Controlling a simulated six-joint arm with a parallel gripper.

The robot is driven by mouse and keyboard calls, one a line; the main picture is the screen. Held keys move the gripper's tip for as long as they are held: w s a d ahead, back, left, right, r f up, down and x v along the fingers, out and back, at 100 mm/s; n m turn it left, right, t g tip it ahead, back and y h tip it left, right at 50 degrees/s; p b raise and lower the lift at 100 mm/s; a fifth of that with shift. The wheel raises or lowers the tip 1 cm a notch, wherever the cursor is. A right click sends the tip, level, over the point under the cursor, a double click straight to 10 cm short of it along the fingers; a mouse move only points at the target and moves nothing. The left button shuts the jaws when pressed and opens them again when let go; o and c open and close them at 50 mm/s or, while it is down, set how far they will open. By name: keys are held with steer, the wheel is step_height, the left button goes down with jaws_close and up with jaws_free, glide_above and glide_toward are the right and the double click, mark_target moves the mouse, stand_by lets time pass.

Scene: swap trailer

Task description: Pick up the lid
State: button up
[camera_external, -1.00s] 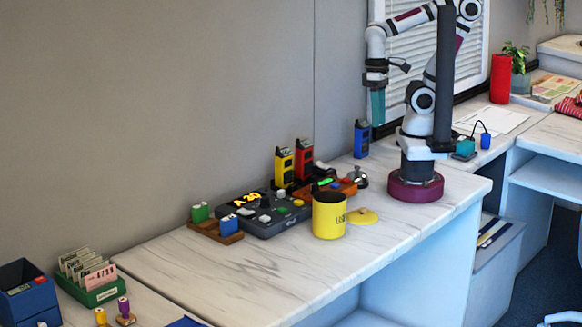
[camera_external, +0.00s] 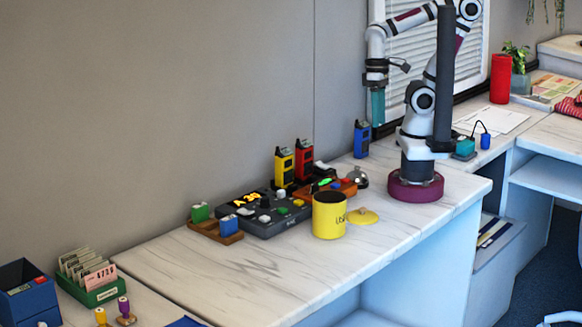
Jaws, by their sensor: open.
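A round yellow lid (camera_external: 363,217) with a small knob on top lies flat on the marble-look counter. It is just to the right of a yellow canister (camera_external: 329,217) that stands upright with its top open and dark writing on its side. My gripper (camera_external: 377,108) has teal fingers pointing down. It hangs high above the back of the counter, well above and behind the lid, near the wall. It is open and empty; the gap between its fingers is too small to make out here.
A grey console (camera_external: 262,213) with buttons sits left of the canister. Yellow (camera_external: 284,167) and red (camera_external: 304,160) radios stand behind it, and a blue radio (camera_external: 361,139) stands below my gripper. A silver bell (camera_external: 359,179) is behind the lid. The counter's front is clear.

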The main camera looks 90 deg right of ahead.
steer(key=n+g+h, duration=0.1)
steer(key=n+h, duration=0.4)
steer(key=n, duration=1.4)
glide_above(362, 209)
steer(key=w+a, duration=0.2)
steer(key=a, duration=0.2)
step_height(362, 209, down, 6)
steer(key=x, duration=1.5)
steer(key=shift+s+f, duration=0.1)
steer(key=shift+s, duration=0.25)
jaws_close()
